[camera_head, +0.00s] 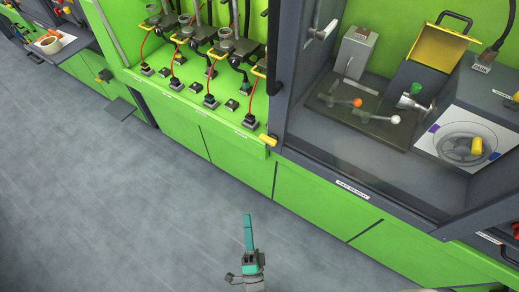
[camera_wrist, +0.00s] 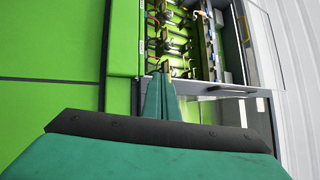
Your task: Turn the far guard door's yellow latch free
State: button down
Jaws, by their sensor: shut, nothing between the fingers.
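A small yellow latch (camera_head: 268,140) sits at the foot of the grey post (camera_head: 277,70) between two bays of the green bench. It points out to the left, above the green cabinet front. I cannot tell which guard door it belongs to. My gripper (camera_head: 248,218) has teal fingers pressed together and is empty. It is over the grey floor, below the latch in the head view and well apart from it. In the wrist view the closed fingers (camera_wrist: 160,82) point toward the bench; a small yellowish spot just beyond their tips may be the latch.
The left bay holds several injector stations with red cables and black plugs (camera_head: 211,102). The right bay holds levers (camera_head: 357,102), a yellow-lidded box (camera_head: 438,48) and a handwheel (camera_head: 466,149). A dark bar handle (camera_wrist: 228,91) shows in the wrist view. The floor (camera_head: 120,220) is clear.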

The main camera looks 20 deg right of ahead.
jog(key=w+d+m+g+h, duration=0.2)
jog(key=w+m+h, duration=0.5)
jog(key=m, duration=0.6)
jog(key=w+d+m+g+h, duration=0.3)
jog(key=w+m+h, duration=0.5)
jog(key=m, duration=0.6)
jog(key=shift+w+d+h, duration=0.25)
jog(key=shift+d+h, duration=0.1)
jog(key=shift+h, duration=0.45)
jog(key=shift+f, duration=0.1)
send_near(269, 139)
jog(key=w+d+f, duration=0.2)
jog(key=w, duration=0.2)
jog(key=shift+w+r, duration=0.1)
jog(key=shift+r, duration=1.95)
jog(key=shift+d+m+g, duration=0.1)
jog(key=shift+m+g, duration=0.2)
